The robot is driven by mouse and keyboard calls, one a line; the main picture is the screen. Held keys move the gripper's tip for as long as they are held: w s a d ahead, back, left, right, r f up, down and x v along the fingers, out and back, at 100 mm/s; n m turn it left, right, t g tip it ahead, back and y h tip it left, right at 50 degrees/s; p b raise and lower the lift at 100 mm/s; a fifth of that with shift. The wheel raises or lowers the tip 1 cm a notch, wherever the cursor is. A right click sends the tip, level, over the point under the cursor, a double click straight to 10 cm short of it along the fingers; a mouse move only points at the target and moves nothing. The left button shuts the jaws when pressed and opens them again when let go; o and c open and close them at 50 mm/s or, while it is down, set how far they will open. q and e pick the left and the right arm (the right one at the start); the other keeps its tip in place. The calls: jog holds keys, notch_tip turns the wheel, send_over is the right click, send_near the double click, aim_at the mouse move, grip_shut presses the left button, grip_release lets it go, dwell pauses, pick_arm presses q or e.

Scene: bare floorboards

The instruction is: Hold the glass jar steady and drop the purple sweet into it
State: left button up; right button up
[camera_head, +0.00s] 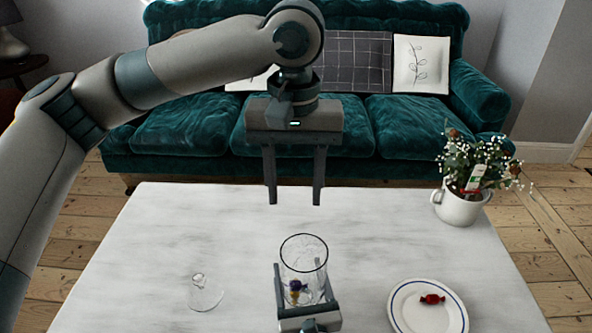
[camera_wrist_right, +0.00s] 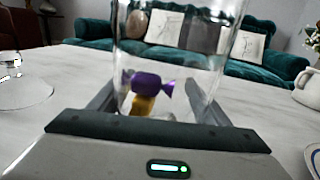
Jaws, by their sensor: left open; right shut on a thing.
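The clear glass jar (camera_head: 304,250) stands upright on the marble table, near its front middle. My right gripper (camera_head: 303,272) is shut on the jar, one finger on each side; the jar also fills the middle of the right wrist view (camera_wrist_right: 165,40). The purple sweet (camera_wrist_right: 152,82) shows through the glass, low inside the jar, above a yellow sweet (camera_wrist_right: 142,105). In the head view the purple sweet (camera_head: 296,285) is small and partly blurred by the glass. My left gripper (camera_head: 294,200) is open and empty, pointing down above and behind the jar.
A glass lid (camera_head: 205,294) lies left of the jar. A white plate (camera_head: 408,318) with a red sweet (camera_head: 432,299) is at the right. A white mug (camera_head: 460,208) of flowers stands at the back right. A green sofa (camera_head: 190,125) is behind the table (camera_head: 170,240).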

dwell(0.4)
jog(key=o, duration=1.6)
jog(key=shift+s, duration=0.1)
jog(key=v, duration=1.2)
